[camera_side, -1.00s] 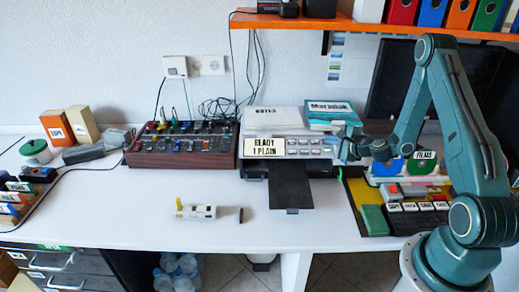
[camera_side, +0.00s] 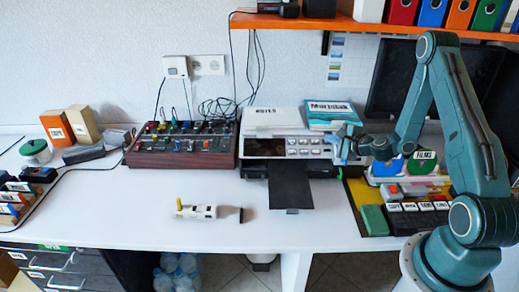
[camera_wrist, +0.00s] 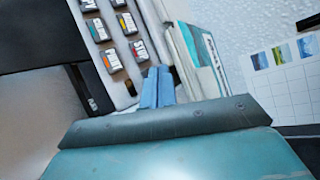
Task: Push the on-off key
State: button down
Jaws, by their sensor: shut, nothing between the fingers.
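The printer (camera_side: 280,120) stands at the back of the white desk, with a light front panel and two rows of keys (camera_side: 304,147). Its display (camera_side: 264,147) is dark and blank. My gripper (camera_side: 343,150) is shut and empty at the right end of the panel. In the wrist view the blue fingertips (camera_wrist: 158,72) lie together beside the panel's edge, close to the labelled keys (camera_wrist: 112,60). A small dark key with an orange mark (camera_wrist: 131,88) sits near them. I cannot tell whether the fingertips touch anything, and no on-off label is readable.
A dark tray (camera_side: 290,188) sticks out in front. A control box with knobs (camera_side: 182,145) stands left. A yellow mat with keys and a green block (camera_side: 373,220) lies right.

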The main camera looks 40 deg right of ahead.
jog(key=shift+s+a+r, duration=0.1)
jog(key=shift+s+r, duration=0.05)
jog(key=shift+r, duration=0.15)
jog(key=shift+r, duration=0.15)
jog(key=shift+s+a+r, duration=0.35)
jog(key=shift+r, duration=0.5)
jog(key=shift+s+a+r, duration=0.3)
jog(key=shift+r, duration=0.5)
jog(key=shift+s+a+r, duration=0.35)
jog(key=shift+r, duration=0.5)
jog(key=s+a+r+n+g+y, duration=0.1)
jog(key=a+r+n+g+y, duration=0.15)
jog(key=a+r+n, duration=0.5)
jog(key=s+a+r+n+g+y, duration=0.1)
jog(key=a+r+n+y, duration=0.3)
jog(key=a+n, duration=0.65)
jog(key=s+a+r+n+g+h, duration=0.1)
jog(key=s+r+n, duration=0.1)
jog(key=s, duration=0.5)
jog(key=s+a+r+n+g+h, duration=0.1)
jog(key=s+a+r+n+g, duration=0.1)
jog(key=s, duration=0.5)
jog(key=s+a+r+n+g+h, duration=0.1)
jog(key=s+a+r+n, duration=0.1)
jog(key=s, duration=0.5)
jog(key=shift+s+a+r+n, duration=0.2)
jog(key=shift+a+r+n, duration=0.05)
jog(key=shift+r+n, duration=0.65)
